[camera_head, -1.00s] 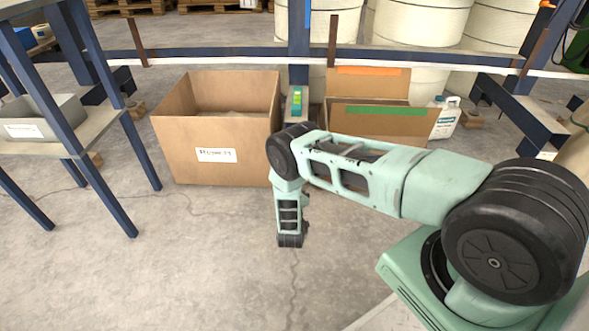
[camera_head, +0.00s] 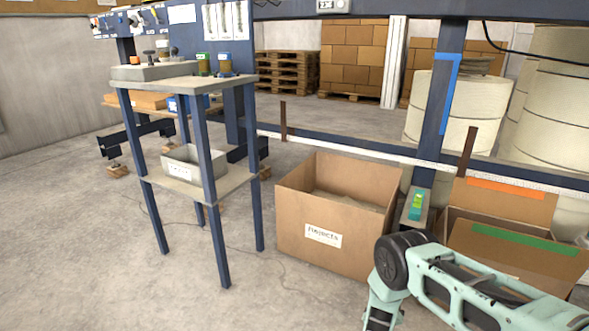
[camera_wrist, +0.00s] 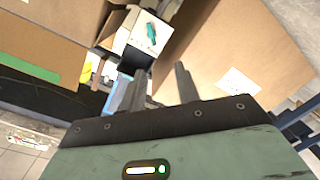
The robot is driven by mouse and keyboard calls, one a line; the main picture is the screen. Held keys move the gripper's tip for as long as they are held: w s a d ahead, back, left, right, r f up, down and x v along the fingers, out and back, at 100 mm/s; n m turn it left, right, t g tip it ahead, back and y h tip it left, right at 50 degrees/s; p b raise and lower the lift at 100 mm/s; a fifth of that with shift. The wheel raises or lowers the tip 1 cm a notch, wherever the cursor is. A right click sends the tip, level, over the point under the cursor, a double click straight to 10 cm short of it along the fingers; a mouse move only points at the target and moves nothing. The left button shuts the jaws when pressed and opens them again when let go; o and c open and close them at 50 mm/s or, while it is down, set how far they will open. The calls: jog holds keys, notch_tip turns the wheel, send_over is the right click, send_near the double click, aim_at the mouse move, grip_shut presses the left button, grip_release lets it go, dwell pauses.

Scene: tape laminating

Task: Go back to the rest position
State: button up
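My gripper (camera_wrist: 160,82) shows in the wrist view with its two dark fingers apart and nothing visible between them. Past the fingers are a white and green box (camera_wrist: 148,32) and the brown cardboard box (camera_wrist: 235,60) with a white label. In the head view my pale green arm crosses the lower right corner, in front of the boxes. Its end runs out of the picture at the bottom, so the gripper is hidden there.
In the head view, the open labelled box (camera_head: 300,215) stands beside a blue post (camera_head: 436,110). A box with green and orange tape (camera_head: 520,250) is at right. A blue-legged shelf stand (camera_head: 185,85) holds a grey bin (camera_head: 187,172). The floor at lower left is clear.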

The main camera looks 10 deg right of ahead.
jog(key=w+a+r+g+y+p, duration=0.1)
jog(key=w+a+r+g+y, duration=0.2)
jog(key=a+r, duration=0.45)
jog(key=w+a+r+y, duration=0.4)
jog(key=a+r, duration=0.2)
jog(key=a, duration=0.2)
jog(key=s+a+r+n+g+y+p, duration=0.1)
jog(key=s+a+r+g+y, duration=0.15)
jog(key=s+a+r, duration=0.55)
jog(key=s+a+r+n+g+y, duration=0.1)
jog(key=s+a+r+g+y, duration=0.2)
jog(key=a+r, duration=0.45)
jog(key=s+d+r+n+g+p, duration=0.1)
jog(key=s+r+g, duration=0.1)
jog(key=s+r, duration=0.55)
jog(key=s+d+r+n+g, duration=0.15)
jog(key=s+r, duration=0.25)
jog(key=s, duration=0.7)
jog(key=s+d+r+g+h, duration=0.1)
jog(key=s+d+r, duration=0.15)
jog(key=s, duration=0.45)
jog(key=s+d+r+g+h, duration=0.1)
jog(key=s+d+r, duration=0.1)
jog(key=s+d, duration=0.35)
notch_tip(320, 180, up, 38)
jog(key=s+p, duration=0.2)
jog(key=p, duration=3.6)
jog(key=shift+a+n+g+p, duration=0.3)
jog(key=shift+n+p, duration=0.05)
jog(key=shift+n, duration=0.1)
